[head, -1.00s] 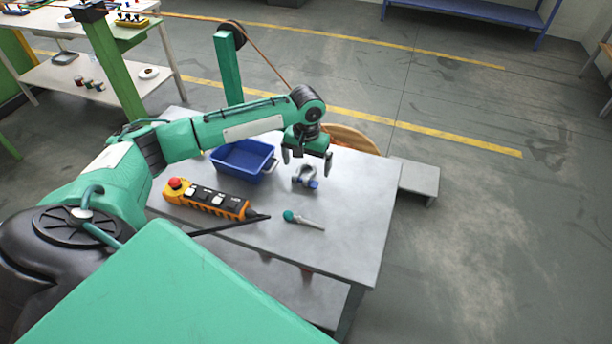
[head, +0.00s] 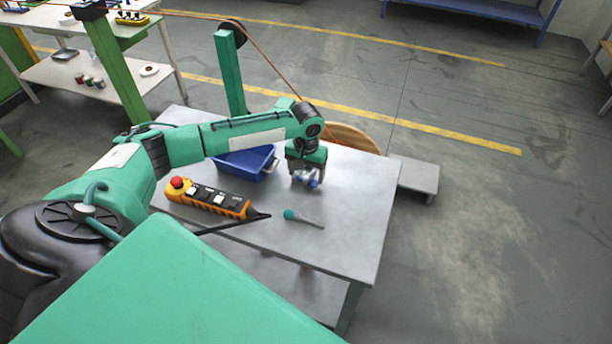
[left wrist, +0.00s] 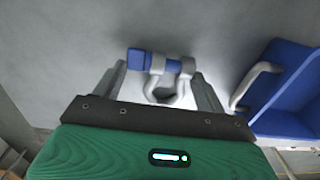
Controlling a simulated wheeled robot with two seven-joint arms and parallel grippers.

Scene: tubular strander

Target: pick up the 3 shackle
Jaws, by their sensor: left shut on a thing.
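The shackle (head: 312,181) is grey with a blue pin and sits at the tabletop, partly hidden by my gripper in the head view. It also shows in the left wrist view (left wrist: 163,92), between the two fingers, with its blue pin end (left wrist: 138,60) to the left. My left gripper (head: 308,184) is lowered over it from above and shut on it. In the left wrist view the fingers (left wrist: 160,85) stand on either side of the shackle. My right gripper is not in view.
A blue bin (head: 246,164) stands just left of the gripper. An orange control pendant (head: 208,197) with a red button and a green-headed tool (head: 304,218) lie nearer on the grey table (head: 345,225). The table's right part is clear.

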